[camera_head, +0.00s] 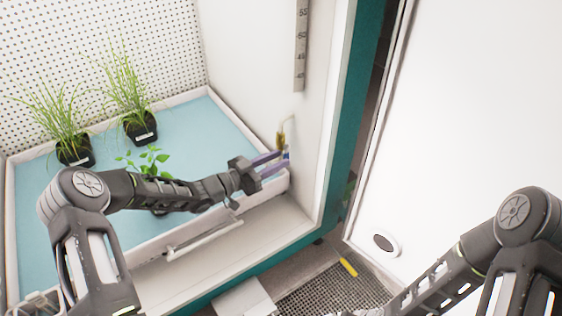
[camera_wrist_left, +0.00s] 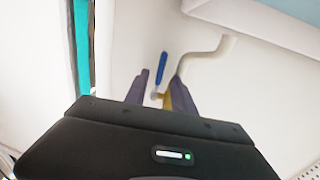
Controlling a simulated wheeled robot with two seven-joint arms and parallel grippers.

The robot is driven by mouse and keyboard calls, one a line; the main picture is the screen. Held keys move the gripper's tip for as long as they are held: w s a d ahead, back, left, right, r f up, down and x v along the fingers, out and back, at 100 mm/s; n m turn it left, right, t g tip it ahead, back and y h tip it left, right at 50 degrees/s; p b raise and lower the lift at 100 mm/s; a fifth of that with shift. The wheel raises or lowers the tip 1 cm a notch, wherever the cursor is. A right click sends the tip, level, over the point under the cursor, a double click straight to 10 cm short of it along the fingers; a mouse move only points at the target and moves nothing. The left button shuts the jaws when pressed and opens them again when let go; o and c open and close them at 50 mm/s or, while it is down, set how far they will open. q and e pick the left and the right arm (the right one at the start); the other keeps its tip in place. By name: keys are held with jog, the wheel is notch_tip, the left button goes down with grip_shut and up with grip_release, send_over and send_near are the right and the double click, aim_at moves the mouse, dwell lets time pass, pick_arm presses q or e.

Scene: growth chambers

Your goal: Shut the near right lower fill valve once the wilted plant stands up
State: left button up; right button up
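The fill valve (camera_head: 281,138) is on the chamber's right inner wall, with a brass body below a pale bent pipe. Its blue lever (camera_wrist_left: 161,68) stands upright, slightly tilted, in the left wrist view. My left gripper (camera_head: 269,165) is at the valve, its purple-grey fingers apart. In the left wrist view the fingers (camera_wrist_left: 160,92) lie either side of the lever's lower end; contact cannot be told. The broad-leaved plant (camera_head: 150,157) has green leaves spread and raised; my left arm hides its stem and most of its pot. My right gripper is out of view.
Two grassy plants (camera_head: 62,112) (camera_head: 128,90) in black pots stand on the blue tray (camera_head: 203,117). A white handle bar (camera_head: 204,238) runs along the front ledge. A white door panel (camera_head: 480,110) is at right. A floor grate (camera_head: 330,289) lies below.

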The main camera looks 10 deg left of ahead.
pick_arm(q)
jog(key=shift+x, duration=1)
jog(key=shift+c, duration=0.3)
jog(key=c, duration=0.6)
grip_shut()
jog(key=shift+a, duration=0.15)
